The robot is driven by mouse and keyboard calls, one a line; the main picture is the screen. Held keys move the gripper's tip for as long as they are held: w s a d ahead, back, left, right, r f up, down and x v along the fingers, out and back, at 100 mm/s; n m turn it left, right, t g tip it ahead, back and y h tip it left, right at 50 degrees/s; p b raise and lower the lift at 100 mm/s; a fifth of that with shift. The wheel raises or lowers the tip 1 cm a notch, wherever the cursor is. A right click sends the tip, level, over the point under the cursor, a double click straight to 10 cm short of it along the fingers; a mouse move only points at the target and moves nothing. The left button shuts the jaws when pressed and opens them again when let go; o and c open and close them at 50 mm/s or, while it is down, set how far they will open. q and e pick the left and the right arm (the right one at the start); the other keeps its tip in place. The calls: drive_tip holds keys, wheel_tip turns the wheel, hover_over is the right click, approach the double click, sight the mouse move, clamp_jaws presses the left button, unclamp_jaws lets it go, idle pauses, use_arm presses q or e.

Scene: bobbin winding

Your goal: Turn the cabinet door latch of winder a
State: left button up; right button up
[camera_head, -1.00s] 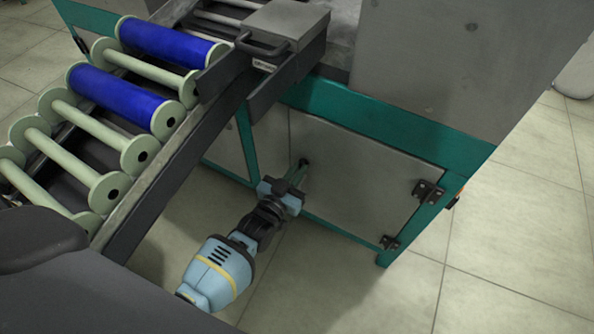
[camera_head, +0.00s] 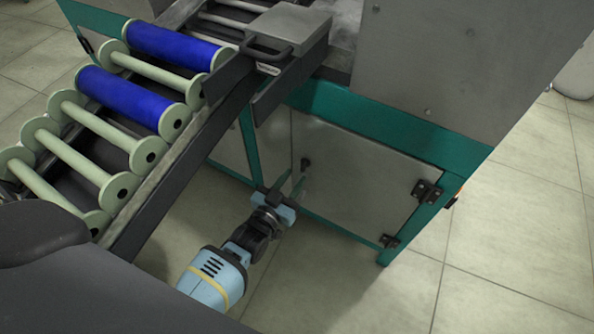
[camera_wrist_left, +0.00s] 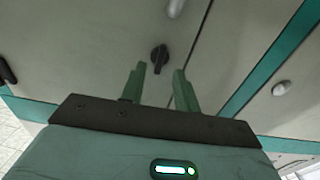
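The door latch (camera_head: 305,164) is a small dark knob near the upper left edge of the grey cabinet door (camera_head: 362,187) of the winder. In the left wrist view the latch (camera_wrist_left: 158,58) stands just beyond and between the fingertips, its grip pointing roughly up and down in that picture. My left gripper (camera_head: 292,184) is in front of the door, a little below the latch and apart from it. In the left wrist view its two green fingers (camera_wrist_left: 156,72) are spread with nothing between them. My right gripper is out of view.
A roller rack (camera_head: 200,150) with blue-wound bobbins (camera_head: 130,98) and bare pale bobbins (camera_head: 90,160) slopes down on the left. Hinges (camera_head: 427,191) sit on the door's right side. Teal frame bars (camera_head: 380,134) border the door.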

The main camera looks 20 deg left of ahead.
use_arm(q)
drive_tip(key=s, duration=0.2)
drive_tip(key=s+p, duration=0.1)
drive_tip(key=s, duration=0.1)
drive_tip(key=shift+s+a, duration=0.1)
drive_tip(key=shift+a, duration=0.15)
